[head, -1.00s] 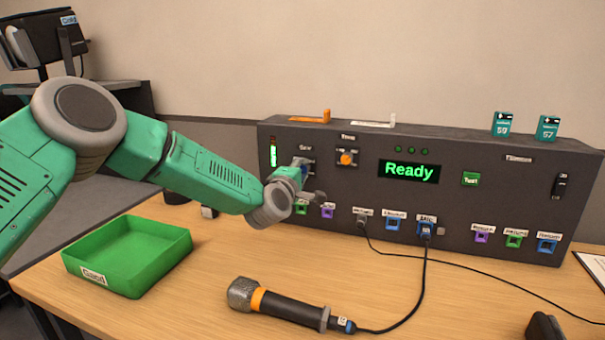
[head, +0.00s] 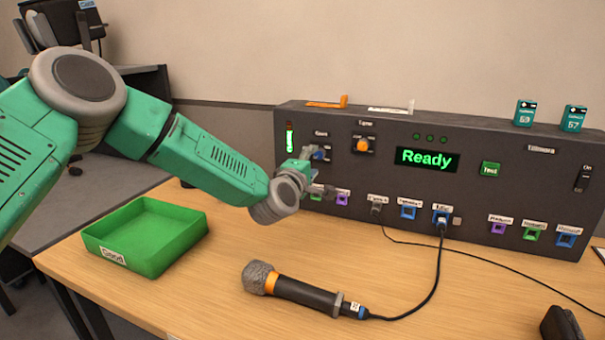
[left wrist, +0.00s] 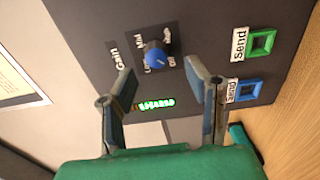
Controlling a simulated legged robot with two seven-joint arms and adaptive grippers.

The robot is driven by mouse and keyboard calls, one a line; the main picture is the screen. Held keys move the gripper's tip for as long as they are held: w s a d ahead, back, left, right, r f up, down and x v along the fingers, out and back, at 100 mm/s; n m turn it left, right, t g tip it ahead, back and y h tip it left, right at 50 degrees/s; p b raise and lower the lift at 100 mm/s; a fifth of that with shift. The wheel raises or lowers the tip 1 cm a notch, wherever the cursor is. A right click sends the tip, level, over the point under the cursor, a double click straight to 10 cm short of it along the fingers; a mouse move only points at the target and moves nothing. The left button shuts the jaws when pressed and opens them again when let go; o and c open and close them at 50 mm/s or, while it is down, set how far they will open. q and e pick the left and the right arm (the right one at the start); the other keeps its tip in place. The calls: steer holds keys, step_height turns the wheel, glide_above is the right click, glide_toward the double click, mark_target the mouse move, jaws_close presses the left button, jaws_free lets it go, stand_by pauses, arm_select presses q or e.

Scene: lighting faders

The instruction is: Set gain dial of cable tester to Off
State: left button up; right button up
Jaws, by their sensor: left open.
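The cable tester (head: 470,185) is a long dark grey console at the back of the table, its display reading "Ready". Its gain dial (head: 320,155) is a blue knob at the console's left, partly hidden by my gripper. The left wrist view shows the dial (left wrist: 157,58) clearly, ringed by labels Low, Mid, High and Off. A pale pointer mark shows on the knob, but I cannot tell its setting for sure. My left gripper (head: 318,173) is open before the dial. In the left wrist view its fingers (left wrist: 158,70) stand apart on either side of the knob, empty.
An orange knob (head: 363,146) sits right of the gain dial. Coloured ports line the console's lower edge. A green tray (head: 118,257) and a microphone (head: 310,295), its cable plugged into the console, lie in front. A black object (head: 562,325) is at bottom right.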

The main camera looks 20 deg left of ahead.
arm_select(q)
steer(key=s, duration=0.8)
steer(key=shift+a, duration=0.2)
steer(key=shift+s+f, duration=0.15)
